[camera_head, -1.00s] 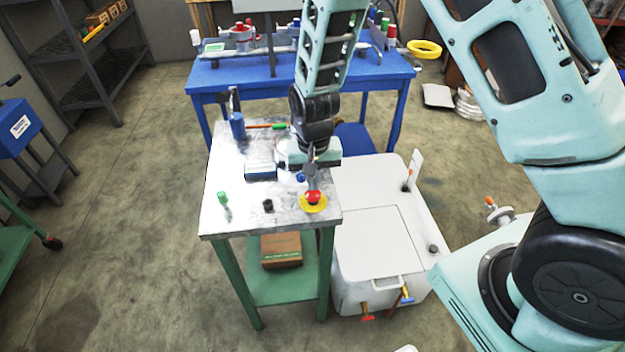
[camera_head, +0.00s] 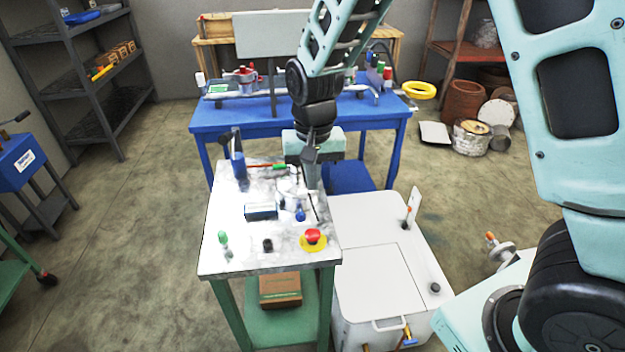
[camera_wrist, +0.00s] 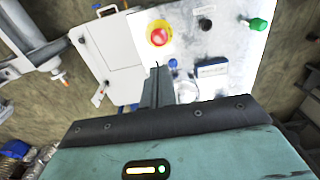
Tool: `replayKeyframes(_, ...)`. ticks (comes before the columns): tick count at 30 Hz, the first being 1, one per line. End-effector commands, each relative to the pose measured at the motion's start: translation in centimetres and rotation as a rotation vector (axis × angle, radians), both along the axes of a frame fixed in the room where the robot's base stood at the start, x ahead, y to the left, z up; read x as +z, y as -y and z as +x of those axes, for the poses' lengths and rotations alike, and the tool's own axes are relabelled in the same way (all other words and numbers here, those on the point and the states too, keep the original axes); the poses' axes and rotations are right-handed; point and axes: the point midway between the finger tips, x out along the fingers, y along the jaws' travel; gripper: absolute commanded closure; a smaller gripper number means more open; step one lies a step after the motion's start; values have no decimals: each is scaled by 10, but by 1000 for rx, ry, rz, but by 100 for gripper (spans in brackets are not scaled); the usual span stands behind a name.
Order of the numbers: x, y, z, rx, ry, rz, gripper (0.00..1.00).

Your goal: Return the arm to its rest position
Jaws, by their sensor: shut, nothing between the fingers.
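My gripper (camera_head: 311,180) is at the end of my teal arm, over the back right part of the small metal-topped table (camera_head: 215,255). It is shut and empty. In the wrist view the shut fingers (camera_wrist: 157,88) reach over the table's edge, beside the red button. A red button on a yellow disc (camera_head: 313,238) sits at the table's front right corner; it also shows in the wrist view (camera_wrist: 158,33). The fingertips appear apart from the tabletop, though their exact height is hard to tell.
A green-capped item (camera_head: 223,238), a black knob (camera_head: 267,245) and a blue-and-white box (camera_head: 261,212) stand on the table. A white cabinet (camera_head: 368,250) adjoins it on the right. A blue workbench (camera_head: 215,118) stands behind.

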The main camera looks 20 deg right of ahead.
Motion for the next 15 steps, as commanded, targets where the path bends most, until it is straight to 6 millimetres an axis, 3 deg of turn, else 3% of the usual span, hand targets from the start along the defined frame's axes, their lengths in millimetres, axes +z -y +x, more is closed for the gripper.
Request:
replayKeyframes(8,2,-3,-4,13,-1,5,100)
replayKeyframes(11,14,-21,-26,95,-6,35,100)
replayKeyframes(15,43,-58,-90,333,-10,86,100)
